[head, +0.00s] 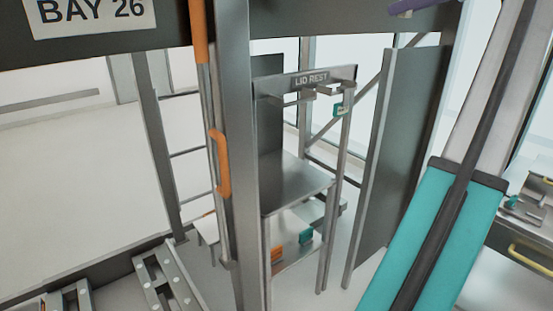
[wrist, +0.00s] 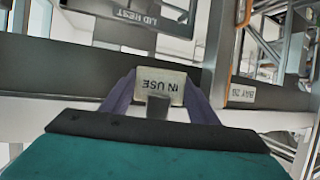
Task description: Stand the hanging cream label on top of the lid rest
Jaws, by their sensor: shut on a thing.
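The cream label (wrist: 162,85), reading "IN USE" upside down in the wrist view, is between the purple fingers of my gripper (wrist: 159,80). The fingers are shut on it. The lid rest (head: 316,77) is a grey crossbar with its name on it, on a metal stand near the middle of the head view. Its name plate also shows upside down at the top of the wrist view (wrist: 135,18), apart from the label. In the head view only a purple part of my gripper shows at the top edge, and the label is not visible there.
A dark beam with a "BAY 26" sign (head: 88,12) crosses the top left of the head view. A grey post (head: 241,150) and an orange handle (head: 220,163) stand left of the lid rest. A tall dark panel (head: 403,145) stands to its right.

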